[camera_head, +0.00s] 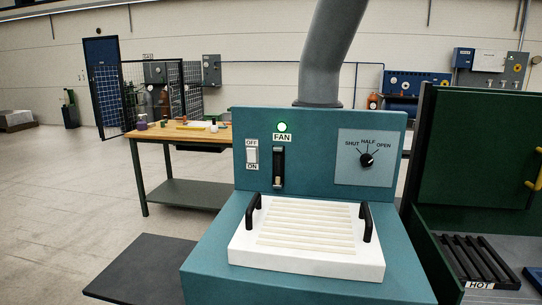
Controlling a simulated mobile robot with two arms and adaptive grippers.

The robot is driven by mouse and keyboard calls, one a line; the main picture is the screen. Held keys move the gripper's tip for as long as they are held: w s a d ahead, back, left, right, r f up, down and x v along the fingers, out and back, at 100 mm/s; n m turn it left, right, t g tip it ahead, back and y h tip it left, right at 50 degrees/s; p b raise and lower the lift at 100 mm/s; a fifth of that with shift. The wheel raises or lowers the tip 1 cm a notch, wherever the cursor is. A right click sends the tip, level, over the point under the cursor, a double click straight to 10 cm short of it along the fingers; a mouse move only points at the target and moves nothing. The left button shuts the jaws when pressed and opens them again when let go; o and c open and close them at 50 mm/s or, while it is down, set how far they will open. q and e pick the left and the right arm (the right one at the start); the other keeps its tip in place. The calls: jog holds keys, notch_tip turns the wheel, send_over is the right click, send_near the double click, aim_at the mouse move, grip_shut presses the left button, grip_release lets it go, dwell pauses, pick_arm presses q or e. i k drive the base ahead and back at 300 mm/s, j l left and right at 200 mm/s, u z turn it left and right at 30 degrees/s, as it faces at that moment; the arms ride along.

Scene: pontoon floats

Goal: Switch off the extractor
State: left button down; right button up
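The extractor (222,219) is a teal cabinet with an upright panel and a thick grey duct (324,55) rising behind it. On the panel, a green lamp (282,127) glows above the label FAN. Below the label is a dark vertical slot with a pale lever (278,181) low in it. To its left, a white switch (252,157) sits between OFF above and ON below; its tilt is too small to tell. To the right, a black knob (366,160) sits under SHUT, HALF and OPEN marks; its exact setting is unclear. Neither gripper is in view.
A white slatted tray (375,272) with two black upright handles sits in front of the panel. A dark green cabinet (475,145) with a rack labelled HOT (480,285) stands close on the right. A wooden workbench (160,134) is behind left. The left floor is largely clear.

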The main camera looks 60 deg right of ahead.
aim_at(252, 152)
jog(key=i+l+z, duration=0.15)
jog(key=z, duration=0.25)
jog(key=i+z, duration=0.25)
jog(key=z, duration=0.2)
jog(key=i+z, duration=0.2)
jog(key=z, duration=0.2)
jog(key=i+z, duration=0.2)
jog(key=z, duration=0.25)
jog(key=i+z, duration=0.15)
